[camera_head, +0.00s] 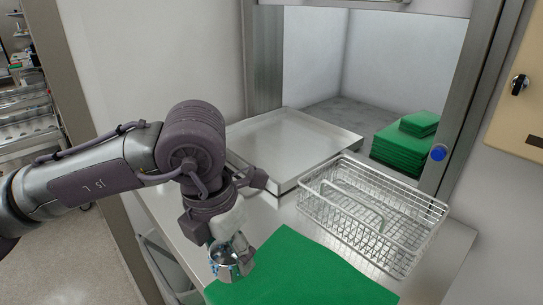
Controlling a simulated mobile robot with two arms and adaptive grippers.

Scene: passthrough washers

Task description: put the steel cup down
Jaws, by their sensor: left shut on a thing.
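The steel cup (224,262) is a small shiny metal cup in the head view, low and left of centre. My left gripper (232,246) points down and is shut on the cup. The cup appears in front of the left edge of a folded green cloth (305,272) on the steel counter (448,238). I cannot tell whether the cup touches the cloth or the counter. The fingers partly hide the cup. My right gripper is out of view.
An empty wire basket (375,215) stands right of the green cloth. A shallow steel tray (290,140) lies behind, at the passthrough opening. Folded green cloths (400,150) are stacked inside the opening at the right. A metal rack (28,118) stands at the far left.

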